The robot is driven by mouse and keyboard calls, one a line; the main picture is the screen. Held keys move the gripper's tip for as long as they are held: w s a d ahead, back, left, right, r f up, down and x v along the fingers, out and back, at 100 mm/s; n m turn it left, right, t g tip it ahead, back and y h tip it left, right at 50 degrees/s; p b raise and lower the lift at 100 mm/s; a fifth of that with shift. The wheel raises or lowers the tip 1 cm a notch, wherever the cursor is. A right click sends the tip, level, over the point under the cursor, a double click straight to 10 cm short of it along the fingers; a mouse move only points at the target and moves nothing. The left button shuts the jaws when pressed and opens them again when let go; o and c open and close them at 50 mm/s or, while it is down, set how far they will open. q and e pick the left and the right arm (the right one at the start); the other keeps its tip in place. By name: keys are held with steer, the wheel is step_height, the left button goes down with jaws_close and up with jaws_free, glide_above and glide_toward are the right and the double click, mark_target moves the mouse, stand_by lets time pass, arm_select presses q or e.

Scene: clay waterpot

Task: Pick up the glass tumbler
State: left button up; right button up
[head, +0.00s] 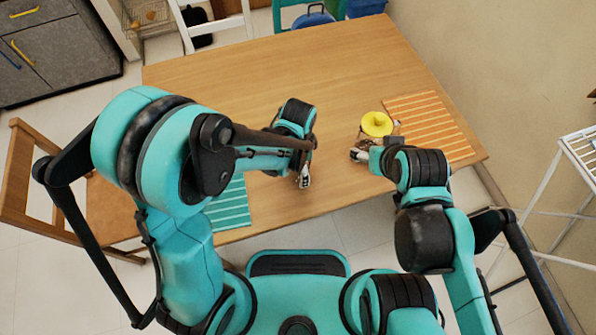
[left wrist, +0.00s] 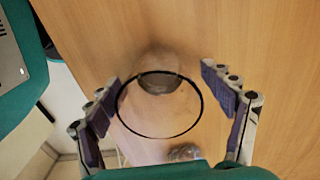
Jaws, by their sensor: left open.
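The glass tumbler (left wrist: 160,104) shows in the left wrist view as a clear vessel with a dark round rim, its base farther off. It sits between the spread fingers of my left gripper (left wrist: 161,80), with a gap to the finger pads on each side. The left gripper is open. In the head view my left gripper (head: 304,178) is low over the front middle of the table, and I cannot make out the tumbler there. My right gripper (head: 358,155) is beside a brown pot with a yellow top (head: 376,124); its fingers are too small to judge.
The wooden table (head: 240,75) is mostly bare at the back and centre. A striped orange mat (head: 432,125) lies at the right and a striped teal mat (head: 232,207) at the front left. A wooden chair (head: 30,185) stands left, a white rack (head: 575,150) right.

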arm_select(q)
steer(key=shift+f, duration=0.1)
steer(key=shift+c, duration=0.9)
steer(key=c, duration=1.3)
steer(key=shift+c, duration=0.2)
step_height(320, 180, up, 2)
steer(key=shift+p, duration=0.65)
steer(key=r, duration=0.1)
steer(key=r+p, duration=0.1)
steer(key=shift+d+r, duration=0.2)
steer(key=shift+r, duration=0.1)
steer(key=w+d+r+p, duration=0.3)
steer(key=d+r, duration=0.3)
steer(key=d, duration=0.4)
steer(key=shift+w+d+r+p, duration=0.15)
steer(key=shift+d+r+p, duration=0.05)
steer(key=shift+d+p, duration=0.2)
